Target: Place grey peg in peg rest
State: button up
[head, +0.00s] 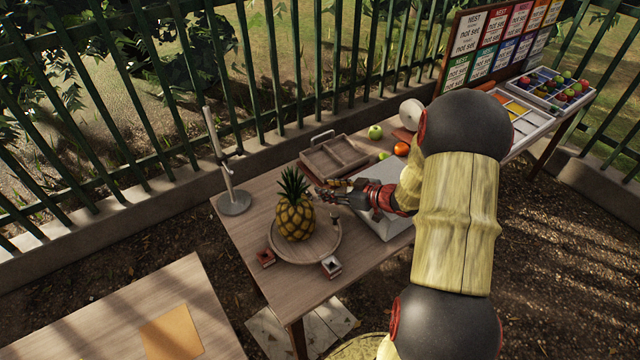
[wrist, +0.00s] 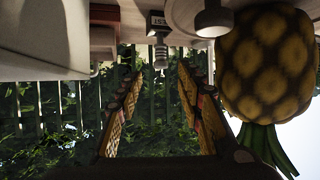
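A short grey, ribbed peg (wrist: 160,55) shows beyond my fingers in the wrist view, where the picture is upside down. It meets a small dark block with a white label (wrist: 158,22), apparently the peg rest; how deep it sits I cannot tell. My gripper (wrist: 160,75) has its two fingers spread, with a clear gap between them and nothing held. In the head view my gripper (head: 324,190) is low over the table, just right of the pineapple (head: 295,217). I cannot make out the peg or its rest clearly in the head view.
The pineapple (wrist: 265,65) stands on a round board (head: 290,255) close beside my gripper. A pole stand (head: 234,203) is at the table's left end. A wooden tray (head: 350,145) lies behind my gripper.

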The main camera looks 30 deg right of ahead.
notch_tip(320, 180, up, 10)
jog(key=w+d+h, duration=0.1)
jog(key=w+h, duration=0.2)
jog(key=h, duration=0.2)
jog(key=s+a+r+m+g+h, duration=0.1)
jog(key=s+a+r+m+h, duration=0.15)
jog(key=r, duration=0.25)
jog(key=s+a+r+m+g+h, duration=0.1)
jog(key=s+a+r, duration=0.1)
jog(key=s+r, duration=0.3)
jog(key=s+a+r+g+y, duration=0.2)
jog(key=s+a+g+y, duration=0.2)
jog(key=s+a, duration=1.5)
jog(key=s, duration=0.3)
jog(key=shift+s+r+g, duration=0.15)
jog(key=shift+r+g, duration=0.15)
jog(key=shift+r, duration=0.05)
jog(key=shift+d+m, duration=0.1)
jog(key=shift+m, duration=0.15)
